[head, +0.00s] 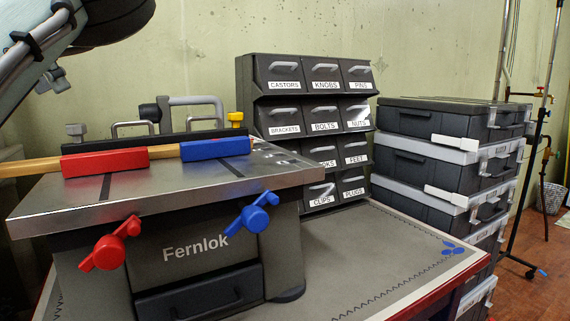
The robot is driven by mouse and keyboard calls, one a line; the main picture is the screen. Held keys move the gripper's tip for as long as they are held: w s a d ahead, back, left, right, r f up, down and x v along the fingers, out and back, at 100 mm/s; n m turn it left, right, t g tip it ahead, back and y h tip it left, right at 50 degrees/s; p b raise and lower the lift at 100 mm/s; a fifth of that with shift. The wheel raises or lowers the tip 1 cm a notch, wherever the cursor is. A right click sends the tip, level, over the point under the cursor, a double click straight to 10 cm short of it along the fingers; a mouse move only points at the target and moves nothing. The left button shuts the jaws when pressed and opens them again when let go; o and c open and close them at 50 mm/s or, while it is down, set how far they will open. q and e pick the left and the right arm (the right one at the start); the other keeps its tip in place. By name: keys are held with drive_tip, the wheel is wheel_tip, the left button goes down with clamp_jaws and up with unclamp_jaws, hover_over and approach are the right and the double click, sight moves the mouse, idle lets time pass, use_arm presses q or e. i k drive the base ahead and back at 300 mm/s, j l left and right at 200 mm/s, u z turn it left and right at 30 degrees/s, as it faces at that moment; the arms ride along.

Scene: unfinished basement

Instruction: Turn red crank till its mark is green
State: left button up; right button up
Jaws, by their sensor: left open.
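The red crank (110,245) is on the front of the grey Fernlok machine (195,247), at its left, with its handle tilted up to the right. I cannot make out a green mark on it. A matching blue crank (253,213) sits further right. A red block (104,162) and a blue block (215,149) lie over a wooden bar (30,168) on the metal top. My left arm comes in at the upper left; only a small part of my left gripper (52,80) shows, open, above and behind the machine's left end, apart from the red crank. My right gripper is out of view.
A labelled drawer cabinet (312,112) stands behind the machine. Dark cases (447,150) are stacked at the right. Small blue pieces (455,248) lie on the grey bench mat (370,255), otherwise clear right of the machine. A dark drawer (200,292) is below the cranks.

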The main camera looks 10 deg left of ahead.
sight(108, 254)
drive_tip(key=k+l, duration=0.35)
drive_tip(key=l, duration=0.15)
drive_tip(key=k+l, duration=0.75)
drive_tip(key=l, duration=0.3)
drive_tip(key=k+l, duration=0.35)
drive_tip(key=l, duration=0.15)
